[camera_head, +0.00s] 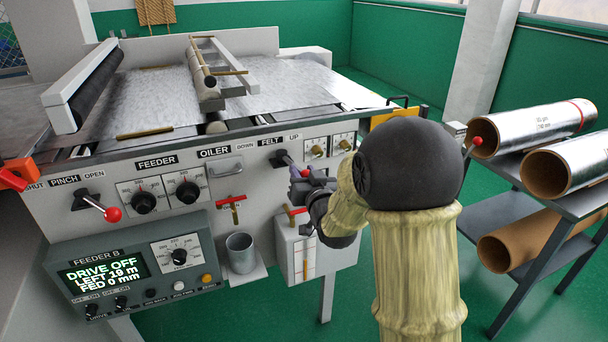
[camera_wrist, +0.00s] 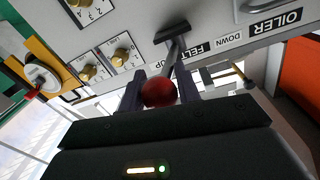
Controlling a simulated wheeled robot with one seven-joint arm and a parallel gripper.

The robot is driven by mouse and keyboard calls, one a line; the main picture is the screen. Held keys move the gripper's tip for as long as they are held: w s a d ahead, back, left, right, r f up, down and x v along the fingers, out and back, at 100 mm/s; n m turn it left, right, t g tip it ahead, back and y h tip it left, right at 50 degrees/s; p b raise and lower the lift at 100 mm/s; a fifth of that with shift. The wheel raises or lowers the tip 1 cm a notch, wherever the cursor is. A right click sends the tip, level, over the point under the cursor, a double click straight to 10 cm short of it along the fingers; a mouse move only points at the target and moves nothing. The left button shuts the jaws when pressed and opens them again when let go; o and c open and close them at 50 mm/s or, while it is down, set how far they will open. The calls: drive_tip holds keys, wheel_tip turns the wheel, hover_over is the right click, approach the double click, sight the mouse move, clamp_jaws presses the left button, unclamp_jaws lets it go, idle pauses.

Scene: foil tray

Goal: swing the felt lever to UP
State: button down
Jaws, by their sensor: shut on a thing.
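The felt lever has a dark shaft (camera_wrist: 172,56) coming out of a black slot plate under the FELT label (camera_head: 269,142). Its red ball knob (camera_wrist: 159,93) sits between the two fingers of my gripper (camera_wrist: 160,84), which is shut on it. In the head view my gripper (camera_head: 312,180) is at the panel's right part, with a bit of the red knob (camera_head: 305,173) showing. The lever points out and to the right there, on the side of the UP label (camera_head: 294,136). The DOWN label (camera_head: 245,148) is on the left. I cannot tell whether the lever is at its end stop.
The pinch lever (camera_head: 97,204) and feeder dials (camera_head: 188,192) are further left on the panel. Red-handled valves (camera_head: 231,203), a metal cup (camera_head: 241,253) and a white box sit below. A rack with foil rolls (camera_head: 532,128) stands at right.

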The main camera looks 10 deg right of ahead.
drive_tip(key=shift+w+d+r+h, duration=0.2)
drive_tip(key=shift+d+r+h, duration=0.1)
drive_tip(key=shift+d, duration=0.3)
idle(0.3)
drive_tip(key=c, duration=1.1)
unclamp_jaws()
drive_tip(key=shift+w, duration=0.15)
drive_tip(key=shift+o, duration=0.3)
drive_tip(key=shift+d+f, duration=0.15)
drive_tip(key=shift+f, duration=0.1)
